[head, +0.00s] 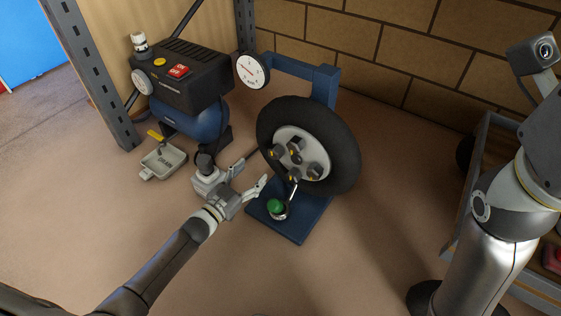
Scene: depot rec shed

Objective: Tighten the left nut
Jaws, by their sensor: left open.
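A black tyre (347,150) with a pale hub (320,150) stands upright on a blue stand (300,225). Several dark nuts with small yellow marks sit on the hub. The left nut (276,152) is at the hub's left side. A thin metal lever (291,192) runs down from near the lowest nut towards a green knob (275,204) at the tyre's foot. My left gripper (250,176) is open and empty, left of the tyre and apart from the nut, its fingers pointing towards the wheel. My right arm shows at the right, but its gripper is out of view.
A compressor with a blue tank (199,119) and a red switch (179,70) stands behind left. A grey drain tray (163,162) lies before it. A round gauge (251,70) hangs above. A dark cart (480,190) is at the right. The front floor is mostly clear.

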